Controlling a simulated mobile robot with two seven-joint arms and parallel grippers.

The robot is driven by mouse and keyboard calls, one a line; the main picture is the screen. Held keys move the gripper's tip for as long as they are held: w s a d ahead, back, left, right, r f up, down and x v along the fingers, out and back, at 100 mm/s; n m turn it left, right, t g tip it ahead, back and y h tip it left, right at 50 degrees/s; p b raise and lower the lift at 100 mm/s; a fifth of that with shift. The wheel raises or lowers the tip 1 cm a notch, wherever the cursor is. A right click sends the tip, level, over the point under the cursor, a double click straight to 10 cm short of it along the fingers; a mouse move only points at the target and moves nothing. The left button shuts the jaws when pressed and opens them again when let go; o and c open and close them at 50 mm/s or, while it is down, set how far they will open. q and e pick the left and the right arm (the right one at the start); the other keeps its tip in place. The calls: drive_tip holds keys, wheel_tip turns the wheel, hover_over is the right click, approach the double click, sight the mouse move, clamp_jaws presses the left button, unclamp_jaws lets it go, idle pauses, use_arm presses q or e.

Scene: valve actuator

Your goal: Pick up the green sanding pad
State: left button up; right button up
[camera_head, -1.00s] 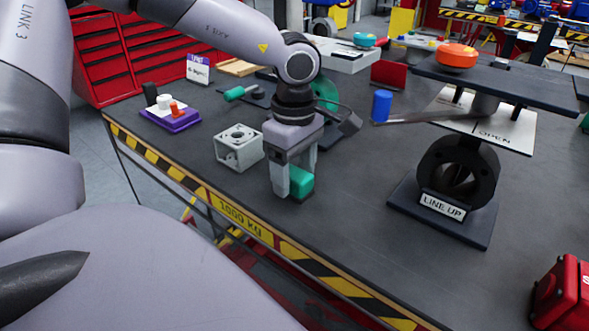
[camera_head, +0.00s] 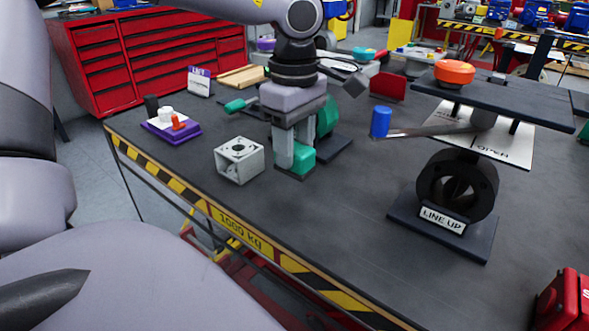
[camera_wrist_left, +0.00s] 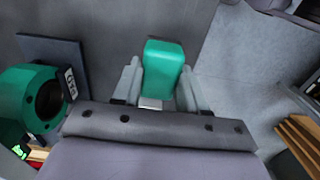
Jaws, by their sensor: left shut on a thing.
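The green sanding pad (camera_head: 301,159) is a small teal block with a dark underside. My left gripper (camera_head: 293,150) points down and is shut on it near the front edge of the workbench. In the left wrist view the pad (camera_wrist_left: 163,66) sits between the two grey fingers of the gripper (camera_wrist_left: 160,90). The fingers hide part of its sides. I cannot tell for sure whether its underside is clear of the bench top. My right gripper is not in view.
A grey cube-shaped block (camera_head: 239,160) stands just left of the gripper. A green ringed fixture (camera_wrist_left: 30,97) stands behind it. A valve stand (camera_head: 457,187) with a blue-ended lever (camera_head: 381,122) is at the right. The dark bench (camera_head: 340,215) is clear between.

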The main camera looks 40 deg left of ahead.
sight(295, 147)
use_arm(q)
wheel_tip(295, 147, up, 12)
drive_tip(key=p, duration=0.1)
drive_tip(key=shift+r, duration=0.1)
drive_tip(key=shift+o, duration=1)
drive_tip(key=shift+s, duration=0.1)
